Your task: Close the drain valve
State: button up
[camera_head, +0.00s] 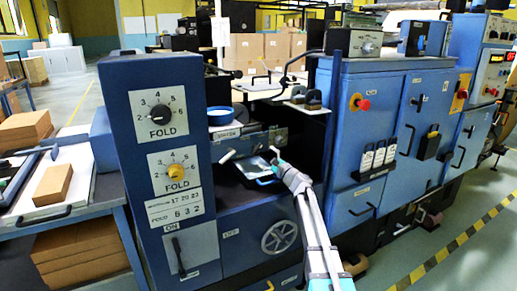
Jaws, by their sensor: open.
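I cannot read any label that names the drain valve. A grey spoked handwheel (279,236) is on the lower front of the blue machine, beside a small unreadable label. A small white lever (227,158) sticks out at the recess above, below a grey labelled panel (240,145). My gripper (277,162) is at the right side of this recess, at the end of my pale arm reaching up from the bottom. It is open, right of the white lever and above the handwheel. Whether it touches anything there cannot be told.
Blue cabinets (400,140) with handles and a red button (364,105) stand right. A side table (60,185) is at left. Striped floor is free at lower right.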

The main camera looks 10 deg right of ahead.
aim_at(259, 150)
jog(key=shift+p+x, duration=0.55)
jog(key=shift+x, duration=2)
jog(key=c, duration=1)
jog(key=shift+o, duration=0.2)
